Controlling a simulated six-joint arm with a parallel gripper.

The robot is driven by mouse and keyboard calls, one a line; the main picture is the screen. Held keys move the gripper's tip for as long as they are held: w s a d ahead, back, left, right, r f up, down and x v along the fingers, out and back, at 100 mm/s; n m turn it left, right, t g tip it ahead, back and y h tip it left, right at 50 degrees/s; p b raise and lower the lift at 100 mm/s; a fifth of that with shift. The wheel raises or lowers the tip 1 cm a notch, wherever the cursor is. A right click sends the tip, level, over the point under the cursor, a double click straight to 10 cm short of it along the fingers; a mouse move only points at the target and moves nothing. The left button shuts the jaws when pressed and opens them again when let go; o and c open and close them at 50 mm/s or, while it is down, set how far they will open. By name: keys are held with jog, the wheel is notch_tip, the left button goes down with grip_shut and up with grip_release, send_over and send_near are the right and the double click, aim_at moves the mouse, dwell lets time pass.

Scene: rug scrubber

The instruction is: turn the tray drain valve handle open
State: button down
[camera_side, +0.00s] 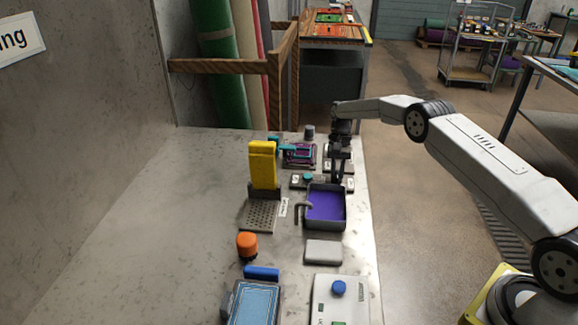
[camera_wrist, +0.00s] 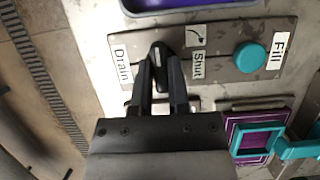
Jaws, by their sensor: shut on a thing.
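The drain valve handle (camera_wrist: 158,50) is a small dark lever on a grey plate (camera_wrist: 222,78). It stands between the "Drain" label (camera_wrist: 121,64) and the "Shut" label (camera_wrist: 199,67). My gripper (camera_wrist: 161,72) is shut on the handle, one dark finger on each side of it; the fingers hide part of it. In the side view my gripper (camera_side: 338,178) reaches down at the far edge of the grey tray (camera_side: 326,229), which has a purple inside. The handle is too small to make out there.
A teal knob (camera_wrist: 249,57) sits by the "Fill" label (camera_wrist: 281,50). A purple and teal frame (camera_wrist: 256,140) is close by. In the side view, a yellow block (camera_side: 262,165), an orange-topped bottle (camera_side: 247,245) and a grey block (camera_side: 323,252) stand nearby. The bench's left side is clear.

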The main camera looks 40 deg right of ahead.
dwell(0.4)
jog(key=c, duration=0.6)
grip_release()
jog(key=shift+r, duration=0.15)
jog(key=v, duration=0.7)
jog(key=shift+r, duration=0.15)
jog(key=shift+w+d+r, duration=0.1)
jog(key=shift+w, duration=0.05)
